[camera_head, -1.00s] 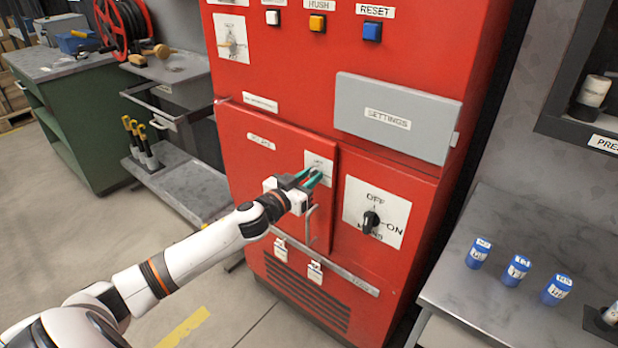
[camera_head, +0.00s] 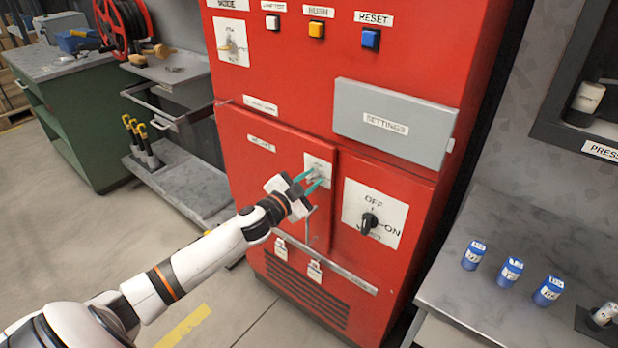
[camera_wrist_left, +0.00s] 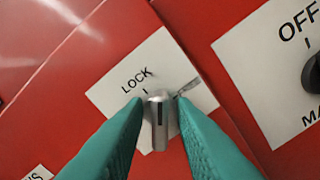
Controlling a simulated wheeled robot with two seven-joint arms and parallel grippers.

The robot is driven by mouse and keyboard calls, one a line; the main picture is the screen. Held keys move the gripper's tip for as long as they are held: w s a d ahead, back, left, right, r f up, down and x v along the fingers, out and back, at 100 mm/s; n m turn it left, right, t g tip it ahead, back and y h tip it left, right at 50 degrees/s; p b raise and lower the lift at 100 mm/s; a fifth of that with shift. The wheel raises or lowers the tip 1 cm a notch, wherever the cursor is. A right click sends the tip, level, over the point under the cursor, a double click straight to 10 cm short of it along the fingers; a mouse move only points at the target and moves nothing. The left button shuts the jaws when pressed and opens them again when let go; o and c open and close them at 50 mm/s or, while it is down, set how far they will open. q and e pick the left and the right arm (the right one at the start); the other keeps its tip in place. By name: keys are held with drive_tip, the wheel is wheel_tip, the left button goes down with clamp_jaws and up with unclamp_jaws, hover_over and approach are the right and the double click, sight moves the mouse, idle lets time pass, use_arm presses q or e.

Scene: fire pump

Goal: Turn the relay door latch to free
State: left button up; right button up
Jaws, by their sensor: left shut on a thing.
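The relay door latch is a small silver knob (camera_wrist_left: 158,128) on a white plate (camera_wrist_left: 112,92) on the red door of the cabinet. The plate's LOCK label and a tick show in the left wrist view; a second label on its right is hard to read. The knob's dark line stands upright in that view, to the right of the LOCK tick. My left gripper (camera_head: 308,182) has its green fingers at the plate, one on each side of the knob, and is shut on it. The fingers hide part of the plate. My right gripper is not in view.
The OFF/ON switch (camera_head: 369,223) is close to the right of the latch. A grey SETTINGS box (camera_head: 395,122) juts out above it. A door handle (camera_head: 310,228) is below my gripper. A bench (camera_head: 480,315) with blue cylinders stands right; a green cabinet (camera_head: 82,150) stands left.

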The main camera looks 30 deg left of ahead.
use_arm(q)
drive_tip(key=m, duration=0.5)
drive_tip(key=shift+m+p, duration=0.4)
drive_tip(key=shift+d+f+m, duration=0.1)
drive_tip(key=shift+f+m, duration=0.1)
drive_tip(key=shift+m, duration=2.1)
drive_tip(key=o, duration=0.7)
drive_tip(key=s, duration=0.8)
drive_tip(key=s+a+b, duration=0.1)
drive_tip(key=s, duration=0.3)
